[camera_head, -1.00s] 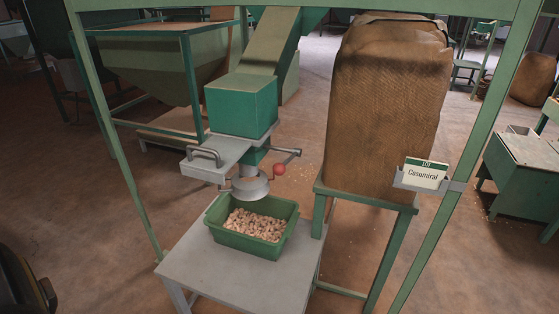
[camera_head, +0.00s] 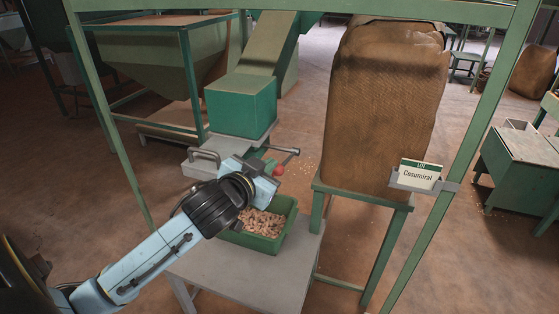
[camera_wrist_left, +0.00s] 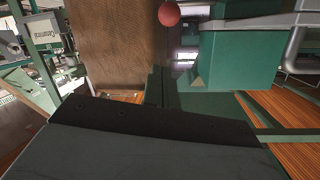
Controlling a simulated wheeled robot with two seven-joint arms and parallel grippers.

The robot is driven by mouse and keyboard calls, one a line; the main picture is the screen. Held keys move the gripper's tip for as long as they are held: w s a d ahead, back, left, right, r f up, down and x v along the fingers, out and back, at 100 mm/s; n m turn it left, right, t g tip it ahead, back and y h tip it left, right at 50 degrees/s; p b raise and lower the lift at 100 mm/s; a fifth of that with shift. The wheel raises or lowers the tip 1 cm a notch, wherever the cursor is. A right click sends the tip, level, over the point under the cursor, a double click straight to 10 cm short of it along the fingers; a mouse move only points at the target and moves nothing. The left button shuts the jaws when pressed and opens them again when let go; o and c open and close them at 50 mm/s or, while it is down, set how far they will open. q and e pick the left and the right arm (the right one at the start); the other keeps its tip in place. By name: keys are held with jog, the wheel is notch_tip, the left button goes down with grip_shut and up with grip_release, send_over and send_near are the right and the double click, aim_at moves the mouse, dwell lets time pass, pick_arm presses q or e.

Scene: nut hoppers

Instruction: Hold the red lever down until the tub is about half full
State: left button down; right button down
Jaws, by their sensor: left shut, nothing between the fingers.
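The red lever's round knob (camera_head: 278,170) sits at the right of the hopper outlet, below the green box (camera_head: 240,105). It also shows at the top of the left wrist view (camera_wrist_left: 168,13). My left gripper (camera_head: 265,171) is shut and empty, close beside the knob; I cannot tell whether they touch. The green tub (camera_head: 283,232) stands on the grey table under the outlet, with pale brown nuts (camera_head: 262,222) inside, their surface below the rim. My left arm hides the spout and the tub's left part. My right gripper is not in view.
A crank handle (camera_head: 287,153) sticks out just above the knob, and a grey slide with a handle (camera_head: 203,160) is at the left. A tall sack (camera_head: 385,110) stands on a green stand at the right. Green frame posts (camera_head: 465,130) flank the station. The grey table's front (camera_head: 255,275) is clear.

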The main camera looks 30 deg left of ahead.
pick_arm(q)
jog(key=shift+s+d+r, duration=0.1)
jog(key=shift+r, duration=0.45)
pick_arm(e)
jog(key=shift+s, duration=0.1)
pick_arm(q)
jog(key=b, duration=0.1)
send_over(280, 170)
jog(key=w, duration=0.2)
notch_tip(280, 170, down, 2)
jog(key=shift+s+d+f+b, duration=0.1)
jog(key=shift+s+f+b, duration=0.15)
jog(key=shift+f, duration=0.35)
jog(key=shift+s+f+b, duration=0.15)
jog(key=shift+s+f, duration=0.2)
jog(key=shift+f, duration=0.2)
jog(key=shift+s+f, duration=0.4)
jog(key=shift+f, duration=0.1)
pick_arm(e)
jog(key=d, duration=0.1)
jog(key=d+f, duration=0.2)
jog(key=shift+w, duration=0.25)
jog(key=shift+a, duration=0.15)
